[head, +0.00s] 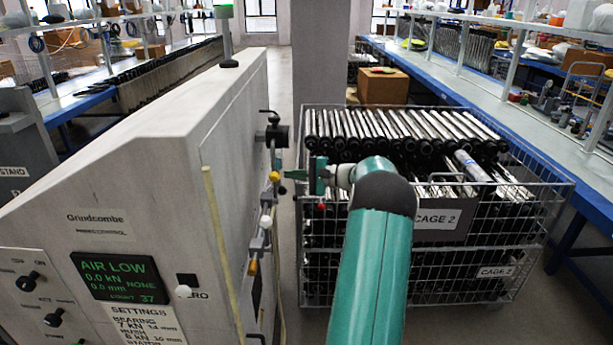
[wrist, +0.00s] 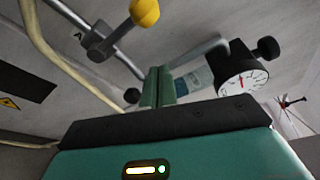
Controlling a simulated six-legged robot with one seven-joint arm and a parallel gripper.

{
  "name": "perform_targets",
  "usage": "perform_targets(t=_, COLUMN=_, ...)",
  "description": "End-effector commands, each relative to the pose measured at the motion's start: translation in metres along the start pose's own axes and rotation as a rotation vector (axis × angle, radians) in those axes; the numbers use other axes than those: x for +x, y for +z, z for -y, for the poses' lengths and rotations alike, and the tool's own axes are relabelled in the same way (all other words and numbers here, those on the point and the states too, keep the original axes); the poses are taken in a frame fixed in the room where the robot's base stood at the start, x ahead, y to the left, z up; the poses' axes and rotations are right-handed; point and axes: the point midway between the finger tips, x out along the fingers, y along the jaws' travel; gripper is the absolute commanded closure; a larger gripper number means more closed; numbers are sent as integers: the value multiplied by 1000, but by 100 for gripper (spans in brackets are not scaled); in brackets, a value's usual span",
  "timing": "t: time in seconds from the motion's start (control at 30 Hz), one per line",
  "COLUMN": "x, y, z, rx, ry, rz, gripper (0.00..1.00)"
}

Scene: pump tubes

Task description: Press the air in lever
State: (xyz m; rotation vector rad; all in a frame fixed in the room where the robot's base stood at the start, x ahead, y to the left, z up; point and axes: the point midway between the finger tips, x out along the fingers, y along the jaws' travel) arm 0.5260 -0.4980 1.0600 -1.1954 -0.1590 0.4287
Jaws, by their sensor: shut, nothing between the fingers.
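The grey press machine (head: 150,140) stands at the left, with a pipe and fittings on its side face. A knob with a yellow end (head: 275,177) is on that side, close to the fingertips of my gripper (head: 287,174). In the wrist view a lever with a yellow knob (wrist: 145,12) sticks out from a grey valve body (wrist: 98,42), above and left of my fingers (wrist: 160,75). The fingers are shut and empty, pointing at the machine side. A gap shows between them and the yellow knob in the wrist view. No readable label names the air in lever.
A round gauge (wrist: 240,82) is right of my fingers. The machine screen (head: 118,277) reads AIR LOW, 0.0 kN. A yellowish hose (head: 217,250) runs down the side. The wire cage of tubes (head: 450,250), labelled CAGE 2, stands right of and behind my arm.

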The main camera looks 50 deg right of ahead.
Motion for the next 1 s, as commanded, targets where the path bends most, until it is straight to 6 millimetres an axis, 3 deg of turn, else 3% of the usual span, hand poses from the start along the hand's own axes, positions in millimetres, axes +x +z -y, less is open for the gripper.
perform_targets(t=0.17, x=38, y=1, z=-1, rx=0, ry=2, rz=4, gripper=100)
perform_targets(t=0.3, x=24, y=22, z=1, rx=0, ry=0, rz=-1, gripper=100)
perform_targets(t=0.5, x=20, y=36, z=0, rx=0, ry=0, rz=0, gripper=100)
perform_targets(t=1.0, x=19, y=38, z=0, rx=-8, ry=-2, rz=0, gripper=100)
